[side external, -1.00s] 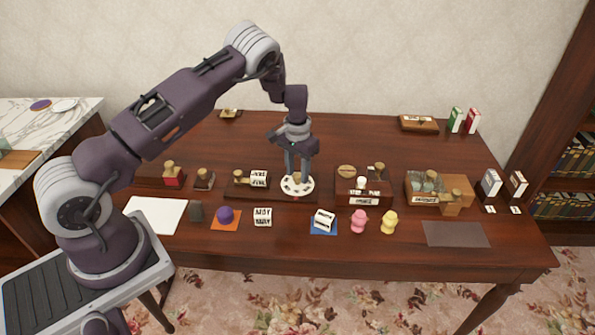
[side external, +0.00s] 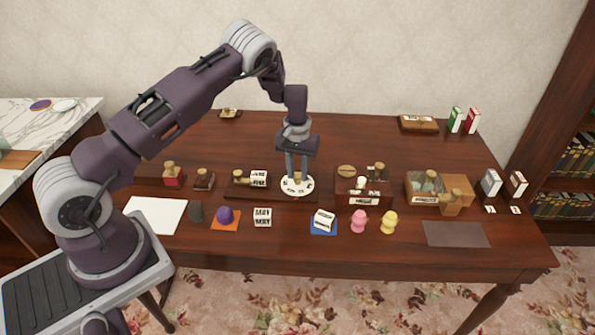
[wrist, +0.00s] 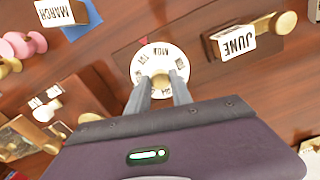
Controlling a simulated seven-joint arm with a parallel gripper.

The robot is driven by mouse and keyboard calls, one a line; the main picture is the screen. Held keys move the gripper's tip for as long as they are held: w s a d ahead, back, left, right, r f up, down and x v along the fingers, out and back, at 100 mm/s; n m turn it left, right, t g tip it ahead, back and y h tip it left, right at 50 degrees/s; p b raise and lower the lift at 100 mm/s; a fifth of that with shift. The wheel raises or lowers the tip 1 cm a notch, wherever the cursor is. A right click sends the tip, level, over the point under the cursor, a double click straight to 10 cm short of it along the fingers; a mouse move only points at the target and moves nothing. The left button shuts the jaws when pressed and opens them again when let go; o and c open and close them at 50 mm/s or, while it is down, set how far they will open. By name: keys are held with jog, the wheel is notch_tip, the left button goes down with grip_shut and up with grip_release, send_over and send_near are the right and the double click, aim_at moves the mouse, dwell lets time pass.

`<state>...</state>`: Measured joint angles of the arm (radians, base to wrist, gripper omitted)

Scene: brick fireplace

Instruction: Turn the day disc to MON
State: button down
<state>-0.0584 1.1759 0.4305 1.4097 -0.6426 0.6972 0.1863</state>
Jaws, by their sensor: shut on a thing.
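The white day disc (side external: 297,186) lies flat on a dark wooden base, with day labels around its face and a pale knob. In the wrist view the disc (wrist: 150,56) shows a label that looks like MON, upside down, near its far edge. A small red mark sits on the base just beyond that edge, slightly left of the label. My gripper (side external: 297,178) points down over the disc and is shut on the knob (wrist: 160,76). The fingers hide the disc's near part in the wrist view; other labels are hard to read.
A MARCH block (side external: 323,220), a pink figure (side external: 359,221) and a yellow figure (side external: 389,222) stand towards the front edge. A wooden box (side external: 423,187) is at right. The back middle of the table is clear.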

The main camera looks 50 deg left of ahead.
jog(key=n, duration=0.5)
jog(key=shift+n, duration=0.3)
dwell(0.5)
jog(key=c, duration=1.1)
grip_release()
jog(key=shift+c, duration=0.2)
jog(key=shift+r, duration=0.1)
